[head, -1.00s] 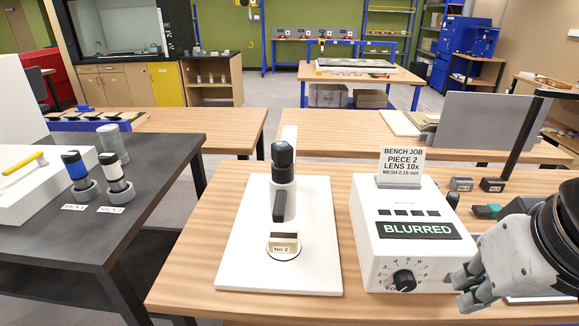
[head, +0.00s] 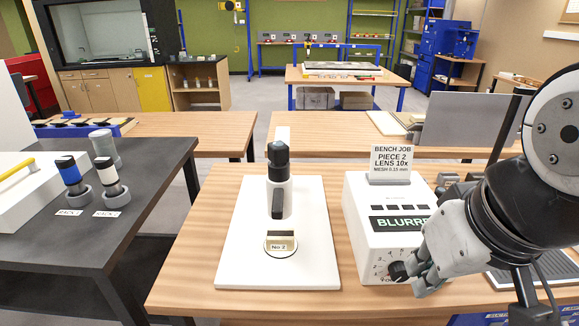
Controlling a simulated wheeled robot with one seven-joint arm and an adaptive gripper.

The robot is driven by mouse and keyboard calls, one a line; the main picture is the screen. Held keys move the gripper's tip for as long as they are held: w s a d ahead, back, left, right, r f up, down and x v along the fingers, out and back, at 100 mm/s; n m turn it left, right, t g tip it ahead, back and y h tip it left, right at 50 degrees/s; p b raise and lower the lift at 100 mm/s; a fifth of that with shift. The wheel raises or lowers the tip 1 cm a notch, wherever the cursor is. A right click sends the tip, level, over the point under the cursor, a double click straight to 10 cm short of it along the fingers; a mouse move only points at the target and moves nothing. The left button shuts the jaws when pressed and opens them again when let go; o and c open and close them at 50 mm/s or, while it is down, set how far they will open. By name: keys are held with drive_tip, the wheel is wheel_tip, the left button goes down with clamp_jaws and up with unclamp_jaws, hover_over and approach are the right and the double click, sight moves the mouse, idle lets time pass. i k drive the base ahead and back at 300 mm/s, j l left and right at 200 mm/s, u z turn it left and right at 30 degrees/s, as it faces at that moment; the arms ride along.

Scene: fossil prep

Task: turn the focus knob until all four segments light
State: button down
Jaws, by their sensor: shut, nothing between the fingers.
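The white focus box (head: 356,215) stands on the wooden bench, right of the microscope. Its black focus knob (head: 398,271) is on the lower front face, with a numbered dial around it, partly hidden by my gripper. My gripper (head: 410,275) is at the knob's right side, its fingers shut with nothing between them; whether they touch the knob I cannot tell. Several segments (head: 392,208) on the box top look dark. The display (head: 398,223) below them shows "BLURRE", the rest hidden behind my gripper. The microscope (head: 279,185) stands on a white base with a "No 2" piece (head: 281,244) under it.
A sign (head: 390,161) on the box reads "BENCH JOB PIECE 2 LENS 10x". A grey panel (head: 463,121) stands behind at right. A dark side table (head: 120,190) at left holds lenses in holders. Bare bench lies left of the microscope base.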

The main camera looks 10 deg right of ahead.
sight(397, 271)
drive_tip(key=k+j, duration=0.15)
drive_tip(key=j, duration=0.2)
drive_tip(key=k+j+u, duration=0.1)
drive_tip(key=j, duration=0.25)
drive_tip(key=k+j, duration=0.2)
drive_tip(key=j, duration=0.2)
drive_tip(key=k+j+u, duration=0.15)
drive_tip(key=j, duration=0.2)
